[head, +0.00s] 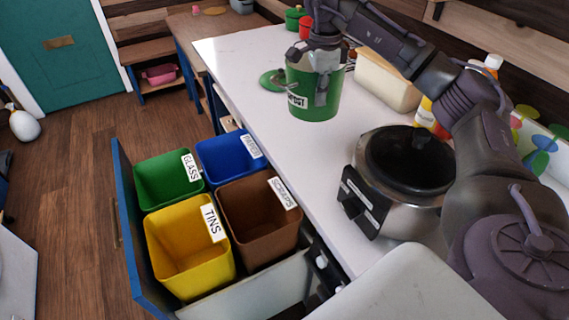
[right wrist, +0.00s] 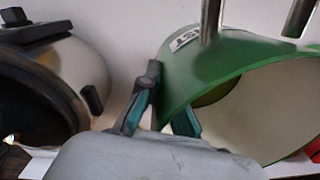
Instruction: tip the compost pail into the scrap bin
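The green compost pail (head: 312,103) stands upright on the white counter, its label partly hidden. My right gripper (head: 325,72) is at the pail from above. In the right wrist view its two fingers (right wrist: 167,108) straddle the near rim of the pail (right wrist: 200,70), one outside the wall and one inside, with a gap between them. The pail's cream inside shows there; its contents cannot be made out. The brown scrap bin (head: 262,222), labelled SCRAPS, sits in the pulled-out drawer and looks empty. My left gripper is not in view.
The drawer also holds the green glass bin (head: 165,185), blue paper bin (head: 222,160) and yellow tins bin (head: 185,245). A black-lidded cooker (head: 405,185) stands in front of the pail. A cream container (head: 388,82) is behind, with a green lid (head: 270,78) left of the pail.

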